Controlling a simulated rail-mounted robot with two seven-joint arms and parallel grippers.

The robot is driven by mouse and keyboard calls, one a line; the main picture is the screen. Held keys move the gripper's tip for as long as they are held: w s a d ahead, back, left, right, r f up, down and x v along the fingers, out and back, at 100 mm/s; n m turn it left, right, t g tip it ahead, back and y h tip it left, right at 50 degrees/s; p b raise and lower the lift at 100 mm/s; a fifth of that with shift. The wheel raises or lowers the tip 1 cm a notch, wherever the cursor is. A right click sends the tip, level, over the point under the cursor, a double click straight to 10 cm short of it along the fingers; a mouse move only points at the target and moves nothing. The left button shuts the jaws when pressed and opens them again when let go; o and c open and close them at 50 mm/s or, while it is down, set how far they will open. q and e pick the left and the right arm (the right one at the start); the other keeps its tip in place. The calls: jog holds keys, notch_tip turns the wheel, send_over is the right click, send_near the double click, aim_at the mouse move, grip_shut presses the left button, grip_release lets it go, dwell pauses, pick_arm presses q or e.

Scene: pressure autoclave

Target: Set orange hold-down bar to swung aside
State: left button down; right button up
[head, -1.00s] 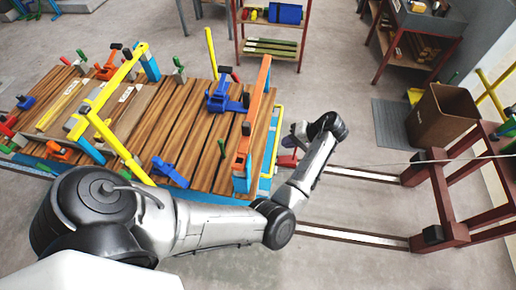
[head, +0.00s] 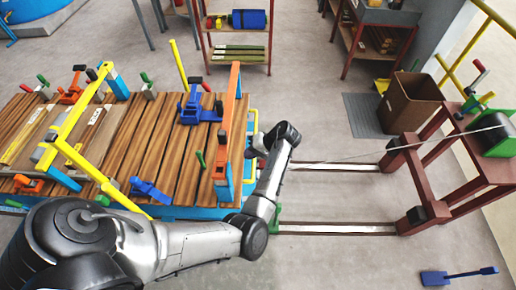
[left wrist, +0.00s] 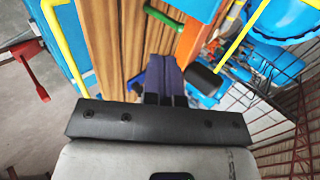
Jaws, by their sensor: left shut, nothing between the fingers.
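The orange hold-down bar (head: 229,125) lies lengthwise over the right end of the slatted wooden table (head: 170,150) in the head view, with blue posts at its ends. In the left wrist view the orange bar (left wrist: 190,42) shows beyond the fingers, slightly right of them. My left gripper (head: 253,150) is just right of the bar in the head view, partly hidden by its own wrist. Its fingers (left wrist: 165,75) are together and empty in the left wrist view. I cannot tell whether they touch the bar. My right gripper is out of view.
A yellow bar (head: 82,140) crosses the table's left part. Blue clamps (head: 198,105) and (head: 150,190) sit on the slats. Floor rails (head: 335,168) run right to a dark red frame (head: 430,165).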

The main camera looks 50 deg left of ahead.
pick_arm(q)
jog(key=s+a+f, duration=0.2)
jog(key=s+a, duration=0.1)
jog(key=s, duration=0.1)
jog(key=shift+s+a, duration=0.3)
jog(key=shift+a, duration=0.1)
jog(key=shift+r, duration=0.1)
